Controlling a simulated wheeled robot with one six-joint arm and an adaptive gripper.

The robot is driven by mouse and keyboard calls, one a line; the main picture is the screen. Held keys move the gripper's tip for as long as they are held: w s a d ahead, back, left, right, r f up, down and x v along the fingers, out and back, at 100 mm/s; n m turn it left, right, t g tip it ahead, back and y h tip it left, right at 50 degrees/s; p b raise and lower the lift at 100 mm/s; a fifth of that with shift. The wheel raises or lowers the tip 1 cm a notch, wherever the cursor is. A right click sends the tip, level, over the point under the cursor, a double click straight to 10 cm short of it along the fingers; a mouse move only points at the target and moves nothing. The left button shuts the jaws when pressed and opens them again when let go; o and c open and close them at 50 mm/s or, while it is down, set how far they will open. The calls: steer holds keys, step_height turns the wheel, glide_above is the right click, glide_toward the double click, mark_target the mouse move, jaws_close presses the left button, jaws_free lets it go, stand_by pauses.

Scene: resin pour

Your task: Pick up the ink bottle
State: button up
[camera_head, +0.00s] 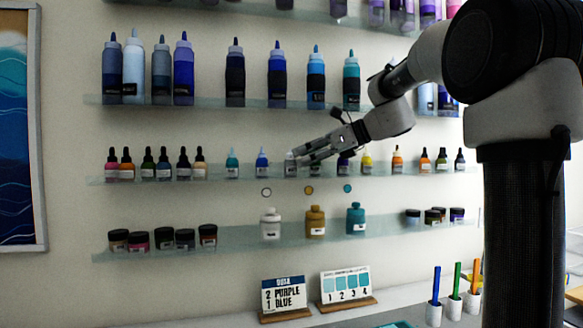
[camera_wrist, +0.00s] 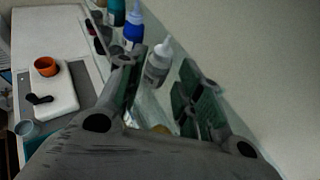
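Small ink bottles with dropper tips stand in a row on the middle glass shelf (camera_head: 220,176). A bottle with a pale tip and a grey body (camera_head: 291,165) stands at the tips of my gripper (camera_head: 302,155) in the head view. In the wrist view, this bottle (camera_wrist: 158,63) is upright between the spread fingers of my gripper (camera_wrist: 165,88), towards their far ends. Clear gaps show beside it, and it does not look clamped. A blue bottle (camera_wrist: 133,27) stands beyond the left finger. The task does not say which ink bottle is meant.
Tall squeeze bottles (camera_head: 276,78) line the shelf above. Jars (camera_head: 185,238) and wider bottles (camera_head: 315,222) stand on the shelf below. Cups with coloured sticks (camera_head: 454,305) and two sign cards (camera_head: 284,293) stand on the counter. The wall is close behind the shelves.

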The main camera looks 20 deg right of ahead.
mark_target(295, 160)
steer(key=x, duration=0.4)
steer(key=shift+s+f, duration=0.1)
steer(key=c, duration=0.6)
steer(key=shift+c, duration=0.2)
steer(key=shift+r, duration=0.65)
step_height(295, 160, up, 2)
steer(key=shift+r, duration=0.25)
steer(key=s+d, duration=1.1)
steer(key=d, duration=0.3)
steer(key=shift+f, duration=0.15)
